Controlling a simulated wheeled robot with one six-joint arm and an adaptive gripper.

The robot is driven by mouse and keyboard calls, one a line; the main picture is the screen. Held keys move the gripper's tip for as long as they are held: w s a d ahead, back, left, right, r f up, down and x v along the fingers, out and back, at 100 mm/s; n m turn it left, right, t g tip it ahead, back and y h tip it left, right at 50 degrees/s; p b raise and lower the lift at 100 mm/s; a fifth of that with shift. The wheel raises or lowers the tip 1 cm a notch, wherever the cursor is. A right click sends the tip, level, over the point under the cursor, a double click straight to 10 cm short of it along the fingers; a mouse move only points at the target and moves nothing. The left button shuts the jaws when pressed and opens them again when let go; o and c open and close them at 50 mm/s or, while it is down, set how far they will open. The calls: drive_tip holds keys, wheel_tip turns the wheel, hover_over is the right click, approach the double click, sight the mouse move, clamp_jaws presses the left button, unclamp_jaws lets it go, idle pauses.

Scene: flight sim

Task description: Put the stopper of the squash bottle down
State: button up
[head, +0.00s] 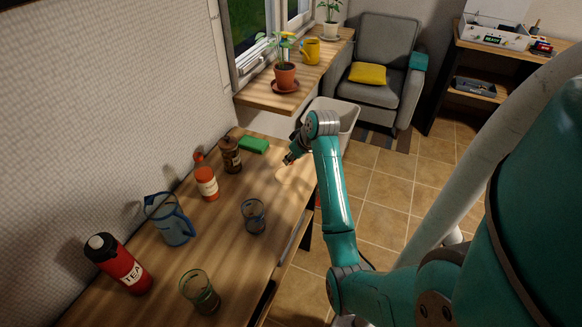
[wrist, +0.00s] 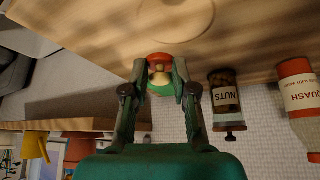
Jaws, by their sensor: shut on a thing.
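My gripper (head: 289,159) is low over the far right part of the wooden table. In the wrist view my gripper (wrist: 161,72) is shut on a small stopper (wrist: 158,58) with a red-orange top and a tan cork-like part. I cannot tell whether the stopper touches the table. The stopper is not clearly visible in the head view. The squash bottle (head: 206,186), orange with a white label, stands on the table to the left of my gripper. It also shows at the right edge of the wrist view (wrist: 299,98).
A nuts jar (head: 230,158) and a green sponge (head: 253,144) are near my gripper. A blue jug (head: 173,222), a glass (head: 253,217), a greenish glass (head: 200,291) and a red tea flask (head: 121,265) stand nearer.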

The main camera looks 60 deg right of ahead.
sight(288, 171)
drive_tip(key=shift+f, duration=2.2)
drive_tip(key=o, duration=0.8)
drive_tip(key=shift+f, duration=0.1)
drive_tip(key=shift+c, duration=0.2)
drive_tip(key=v, duration=1.2)
drive_tip(key=shift+s, duration=0.1)
